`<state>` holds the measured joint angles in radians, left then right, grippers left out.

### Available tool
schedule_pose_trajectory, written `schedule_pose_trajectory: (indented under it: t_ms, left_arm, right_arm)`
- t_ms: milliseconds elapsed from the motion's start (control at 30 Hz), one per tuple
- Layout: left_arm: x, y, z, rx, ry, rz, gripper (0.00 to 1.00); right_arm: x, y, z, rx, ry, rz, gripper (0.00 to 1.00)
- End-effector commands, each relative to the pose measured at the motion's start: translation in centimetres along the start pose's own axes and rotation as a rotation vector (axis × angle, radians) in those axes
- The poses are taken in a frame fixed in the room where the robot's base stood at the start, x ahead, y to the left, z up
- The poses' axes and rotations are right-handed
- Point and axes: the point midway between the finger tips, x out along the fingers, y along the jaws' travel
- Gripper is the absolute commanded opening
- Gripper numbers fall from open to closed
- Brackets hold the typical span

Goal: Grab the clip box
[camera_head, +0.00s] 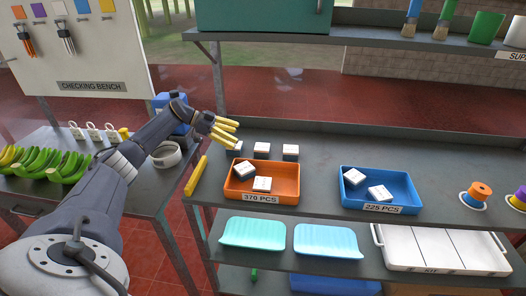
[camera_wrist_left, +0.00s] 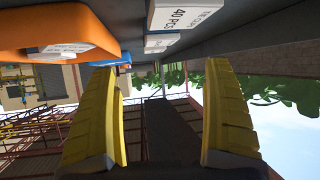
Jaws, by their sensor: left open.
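White clip boxes stand in a short row on the grey shelf: a left one (camera_head: 234,148), a middle one (camera_head: 262,150) and a right one (camera_head: 290,152). More white boxes lie in the orange tray (camera_head: 240,192) and the blue tray (camera_head: 400,178). My left gripper (camera_head: 228,132), with yellow fingers, is open and empty just above the left box of the row, partly covering it. In the left wrist view a box marked "40 PCS" (camera_wrist_left: 178,14) shows at the top, beyond the open fingers (camera_wrist_left: 163,85). My right gripper is not in view.
A yellow bar (camera_head: 196,176) lies at the shelf's left edge. Spools (camera_head: 478,192) stand at the right. The shelf behind the blue tray is clear.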

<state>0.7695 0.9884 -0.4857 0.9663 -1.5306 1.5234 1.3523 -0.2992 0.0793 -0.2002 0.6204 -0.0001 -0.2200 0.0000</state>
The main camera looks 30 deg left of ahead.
Motion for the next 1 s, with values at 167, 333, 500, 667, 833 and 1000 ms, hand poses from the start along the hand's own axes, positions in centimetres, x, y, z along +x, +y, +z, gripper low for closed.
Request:
schedule_pose_trajectory:
  t_ms: [167,333,500,667,833,1000]
  left_arm:
    - [3.3,0.0,0.0,0.000,0.002,0.001,0.84]
    - [5.5,0.0,0.0,0.000,0.001,0.000,0.84]
    - [6.4,0.0,0.0,0.000,0.001,-0.001,0.84]
    - [7.1,-0.1,0.0,0.000,0.001,0.000,0.84]
    - [9.1,-0.3,0.1,0.000,0.003,0.000,0.84]
    - [10.9,-0.4,0.2,0.000,0.002,0.000,0.84]
  right_arm:
    - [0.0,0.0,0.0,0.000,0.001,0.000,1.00]
    - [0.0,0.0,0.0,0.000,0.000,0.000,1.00]
    - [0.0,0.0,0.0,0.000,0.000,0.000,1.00]
    - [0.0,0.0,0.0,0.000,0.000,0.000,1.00]
    - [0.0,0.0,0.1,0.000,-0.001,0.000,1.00]
    - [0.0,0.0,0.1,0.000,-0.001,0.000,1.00]
